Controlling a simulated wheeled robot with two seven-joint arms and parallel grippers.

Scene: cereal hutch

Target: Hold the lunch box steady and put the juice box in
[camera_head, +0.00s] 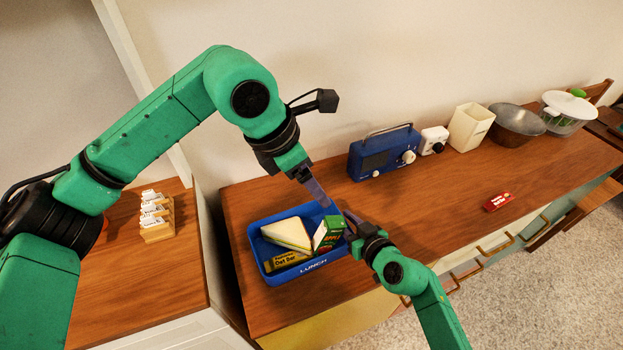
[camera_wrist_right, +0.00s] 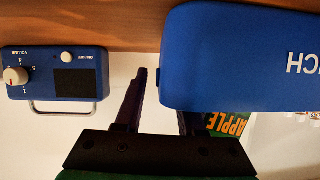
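The blue lunch box (camera_head: 268,276) sits on the wooden counter, holding a sandwich (camera_head: 287,234) and an oat bar (camera_head: 285,261). The green apple juice box (camera_head: 327,234) is at its right end, leaning, apparently inside. My left gripper (camera_head: 325,200) points down at the back right rim; whether its fingers are shut on it is unclear. My right gripper (camera_head: 347,225) is beside the juice box at the right rim. In the right wrist view its fingers are apart, with the lunch box (camera_wrist_right: 235,60) partly covering one and the juice box (camera_wrist_right: 229,124) outside the gap.
A blue radio (camera_head: 383,153) stands behind and right of the lunch box. A white device (camera_head: 433,140), a cream canister (camera_head: 470,127), a metal bowl (camera_head: 517,122) and a lidded bowl (camera_head: 567,110) line the back. A small red box (camera_head: 498,202) lies at right. The middle counter is clear.

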